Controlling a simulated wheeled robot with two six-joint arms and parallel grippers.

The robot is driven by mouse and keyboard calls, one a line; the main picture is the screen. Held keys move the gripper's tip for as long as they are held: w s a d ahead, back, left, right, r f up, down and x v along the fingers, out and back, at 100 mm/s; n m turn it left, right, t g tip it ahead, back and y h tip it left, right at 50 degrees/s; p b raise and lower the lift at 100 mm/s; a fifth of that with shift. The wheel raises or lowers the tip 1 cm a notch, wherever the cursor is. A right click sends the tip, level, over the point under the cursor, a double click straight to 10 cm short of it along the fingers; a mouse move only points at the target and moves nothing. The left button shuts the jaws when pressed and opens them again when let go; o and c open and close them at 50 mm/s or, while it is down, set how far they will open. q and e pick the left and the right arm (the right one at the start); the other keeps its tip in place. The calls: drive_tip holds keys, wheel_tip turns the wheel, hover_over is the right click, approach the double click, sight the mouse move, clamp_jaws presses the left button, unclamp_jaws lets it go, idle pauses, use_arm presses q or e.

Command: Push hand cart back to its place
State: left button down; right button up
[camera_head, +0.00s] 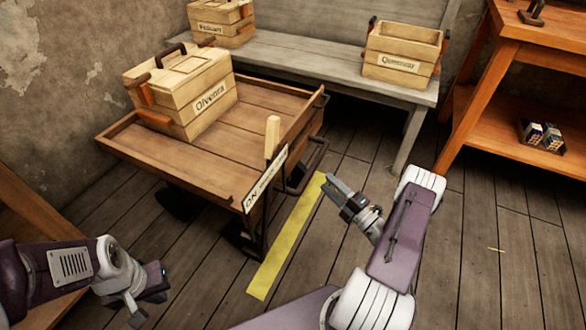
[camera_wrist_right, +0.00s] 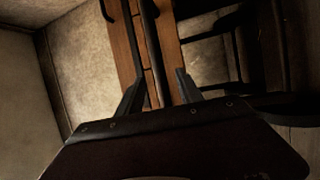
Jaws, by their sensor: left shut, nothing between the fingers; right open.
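The hand cart (camera_head: 262,92) is a wooden tray on a dark metal frame, standing in the middle left of the head view. Its right side carries a dark handle bar (camera_head: 318,150), a lettered plate (camera_head: 265,178) and a pale upright lever grip (camera_head: 272,137). My right gripper (camera_head: 332,183) is open and empty, just right of the cart and apart from it. In the right wrist view its spread fingers (camera_wrist_right: 158,90) point toward brown wood and dark bars. My left gripper (camera_head: 142,305) is shut and empty, low at the left, in front of the cart.
A wooden box (camera_head: 185,95) labelled Olvenra rests on the cart. A yellow floor strip (camera_head: 288,238) runs along the cart's right side. A grey bench (camera_head: 310,62) behind holds two more boxes. An orange shelf (camera_head: 500,75) stands at the right. Floor at lower right is mostly clear.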

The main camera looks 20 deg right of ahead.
sight(313, 167)
drive_tip(key=b+x, duration=0.4)
drive_tip(key=x, duration=0.4)
drive_tip(key=shift+w, duration=0.2)
drive_tip(key=shift+w+r, duration=0.2)
drive_tip(key=shift+w, duration=0.05)
clamp_jaws()
idle(0.9)
